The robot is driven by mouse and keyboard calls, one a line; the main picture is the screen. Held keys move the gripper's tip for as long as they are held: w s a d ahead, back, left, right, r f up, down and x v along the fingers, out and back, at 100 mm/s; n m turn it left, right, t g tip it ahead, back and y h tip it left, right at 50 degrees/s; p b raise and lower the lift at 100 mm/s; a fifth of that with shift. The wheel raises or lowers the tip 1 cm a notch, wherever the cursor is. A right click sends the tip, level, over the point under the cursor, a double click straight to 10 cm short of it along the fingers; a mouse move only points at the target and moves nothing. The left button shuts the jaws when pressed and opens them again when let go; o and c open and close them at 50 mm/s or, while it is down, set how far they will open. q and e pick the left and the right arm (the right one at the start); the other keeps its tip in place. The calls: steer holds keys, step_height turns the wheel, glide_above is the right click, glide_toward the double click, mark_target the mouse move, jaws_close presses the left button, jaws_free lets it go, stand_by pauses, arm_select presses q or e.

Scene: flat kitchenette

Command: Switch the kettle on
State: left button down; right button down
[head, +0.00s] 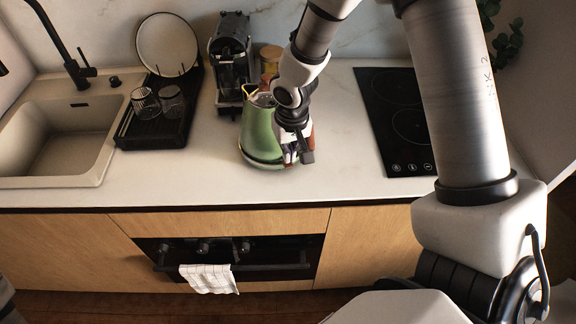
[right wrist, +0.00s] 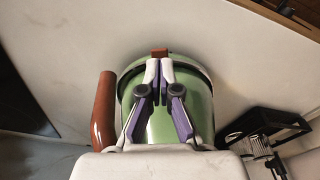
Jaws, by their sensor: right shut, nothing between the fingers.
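The green kettle (head: 261,127) stands on its base on the counter, partly hidden behind my right gripper (head: 299,157) in the head view. In the right wrist view the kettle (right wrist: 196,97) lies beneath my right gripper (right wrist: 159,66), with its brown handle (right wrist: 103,112) to the left of the fingers. A small reddish-brown tab (right wrist: 160,51), which looks like the switch, sits at the rim of the dark base just beyond the fingertips. The fingers are shut and empty. I cannot tell whether they touch the tab or its position. My left gripper is not in view.
A coffee machine (head: 232,62) and a jar (head: 270,58) stand behind the kettle. A black dish rack (head: 133,136) with glasses and a plate (head: 167,44) is to the left, near the sink (head: 84,157). A black hob (head: 390,105) is to the right. The front counter strip is clear.

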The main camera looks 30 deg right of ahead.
step_height(320, 180, down, 2)
steer(key=shift+w+f+b, duration=0.1)
steer(key=shift+w+b, duration=0.05)
steer(key=shift+b, duration=0.25)
